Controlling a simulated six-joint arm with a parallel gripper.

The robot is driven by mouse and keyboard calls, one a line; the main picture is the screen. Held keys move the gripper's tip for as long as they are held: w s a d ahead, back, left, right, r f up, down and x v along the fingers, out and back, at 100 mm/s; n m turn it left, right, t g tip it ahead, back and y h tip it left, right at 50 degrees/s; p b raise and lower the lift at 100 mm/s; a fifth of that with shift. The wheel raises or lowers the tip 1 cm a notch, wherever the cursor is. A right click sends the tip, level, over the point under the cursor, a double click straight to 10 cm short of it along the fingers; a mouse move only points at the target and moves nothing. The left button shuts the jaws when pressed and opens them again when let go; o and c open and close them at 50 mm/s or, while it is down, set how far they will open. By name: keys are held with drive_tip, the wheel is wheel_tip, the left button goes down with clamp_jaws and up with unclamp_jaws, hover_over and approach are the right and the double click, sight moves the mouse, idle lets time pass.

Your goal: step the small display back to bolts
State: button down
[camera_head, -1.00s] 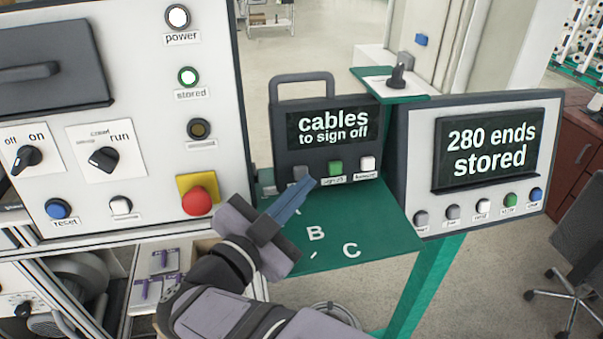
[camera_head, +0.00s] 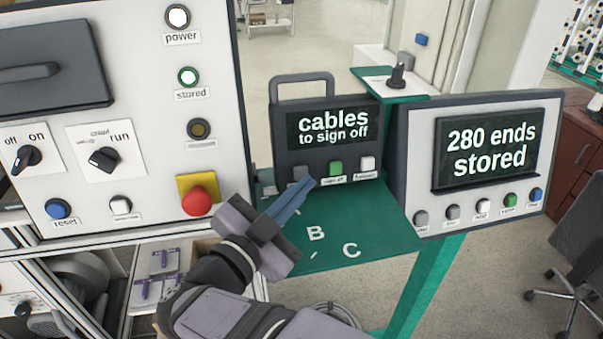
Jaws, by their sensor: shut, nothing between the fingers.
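The small display (camera_head: 326,128) is a dark box with a carry handle, standing on the green shelf (camera_head: 375,235). Its screen reads "cables to sign off". Below the screen are a grey button (camera_head: 301,173), a green button (camera_head: 335,168) and a white button (camera_head: 367,163). The grey button's label is hidden behind my gripper. My gripper (camera_head: 308,184) is shut and empty, its blue fingertips at or just in front of the grey button. I cannot tell whether they touch it.
At right, a larger display (camera_head: 487,150) reads "280 ends stored" above a row of buttons. At left, a white panel has a red mushroom button (camera_head: 197,201), a blue reset button (camera_head: 58,208) and rotary switches. The shelf's lettered front part is clear.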

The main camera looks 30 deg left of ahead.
drive_tip(key=shift+w+a, duration=0.15)
drive_tip(key=shift+w+a, duration=0.2)
drive_tip(key=shift+w+a+f, duration=0.15)
drive_tip(key=shift+w+a, duration=0.15)
idle(1.3)
drive_tip(key=shift+s+d, duration=0.15)
drive_tip(key=shift+s, duration=0.05)
drive_tip(key=shift+s+d, duration=0.4)
drive_tip(key=shift+d, duration=0.1)
drive_tip(key=shift+s, duration=0.1)
idle(0.4)
drive_tip(key=shift+s+d+r, duration=0.3)
drive_tip(key=shift+s+d, duration=0.55)
drive_tip(key=shift+d, duration=0.05)
drive_tip(key=shift+s+d+r, duration=0.3)
drive_tip(key=shift+s+d, duration=0.5)
drive_tip(key=shift+d, duration=0.05)
